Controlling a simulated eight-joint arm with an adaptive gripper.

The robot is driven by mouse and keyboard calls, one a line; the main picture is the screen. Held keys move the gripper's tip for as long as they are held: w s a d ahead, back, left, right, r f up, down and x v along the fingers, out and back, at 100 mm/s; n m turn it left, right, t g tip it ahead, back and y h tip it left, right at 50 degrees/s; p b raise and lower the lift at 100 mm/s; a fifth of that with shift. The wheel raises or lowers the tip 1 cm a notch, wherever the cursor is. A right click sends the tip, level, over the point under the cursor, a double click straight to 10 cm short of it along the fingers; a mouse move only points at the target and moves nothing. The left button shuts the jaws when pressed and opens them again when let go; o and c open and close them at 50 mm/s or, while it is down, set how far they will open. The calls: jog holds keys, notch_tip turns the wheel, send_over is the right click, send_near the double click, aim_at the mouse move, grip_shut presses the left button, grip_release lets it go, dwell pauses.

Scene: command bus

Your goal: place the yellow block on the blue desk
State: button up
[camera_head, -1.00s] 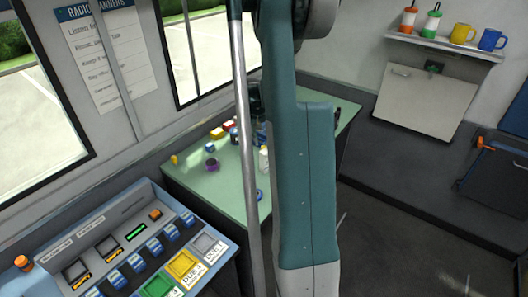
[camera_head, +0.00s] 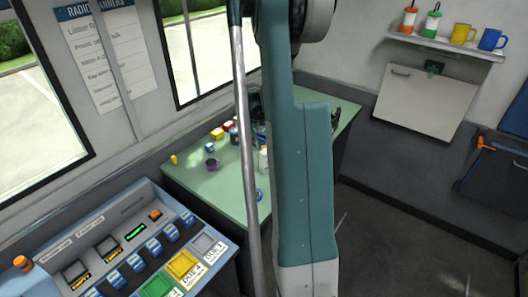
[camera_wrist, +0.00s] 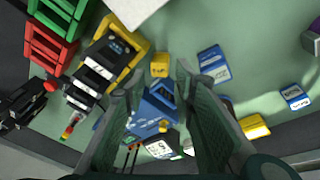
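In the wrist view a small yellow block (camera_wrist: 160,64) lies on the green tabletop, just beyond my fingertips and roughly between them. My gripper (camera_wrist: 158,84) is open, with its two fingers spread and nothing held. A blue box (camera_wrist: 152,112) shows between the fingers. The blue desk (camera_head: 172,210), a console with buttons and small screens, stands at the lower left.
The green table (camera_head: 225,184) holds several small items. In the wrist view, red and green crates (camera_wrist: 48,45), a black-and-yellow device (camera_wrist: 105,62), blue boxes (camera_wrist: 214,64) and another yellow item (camera_wrist: 255,126) surround the gripper. The table's left part has bare room.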

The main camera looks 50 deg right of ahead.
aim_at(263, 147)
jog(key=shift+f, duration=0.1)
jog(key=shift+b+x, duration=0.6)
jog(key=shift+x, duration=1.9)
jog(key=c, duration=0.7)
jog(key=shift+c, duration=0.2)
notch_tip(263, 147, up, 10)
jog(key=p, duration=0.1)
jog(key=shift+p, duration=0.4)
